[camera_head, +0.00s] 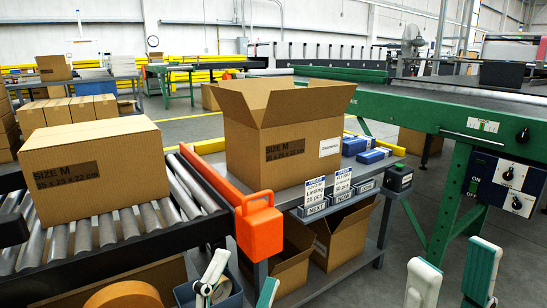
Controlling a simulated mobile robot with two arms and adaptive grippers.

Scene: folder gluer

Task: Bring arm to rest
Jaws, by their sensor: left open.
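My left gripper (245,267) shows at the bottom centre, its two pale fingers apart with nothing seen between them. It is in front of the orange end block (259,227) of the conveyor; its lower part is cut off by the picture edge. My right gripper (456,252) is at the bottom right, its white and green fingers upright and wide apart. It is empty, over the floor in front of the green machine (455,190). The arms behind both grippers are out of view.
A closed SIZE M box (95,175) sits on the roller conveyor (115,232). An open SIZE M box (285,145) stands on the grey table (287,196), with blue packs (372,156) to its right. Open cartons (340,235) lie below. A blue bin (232,298) is close to my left gripper.

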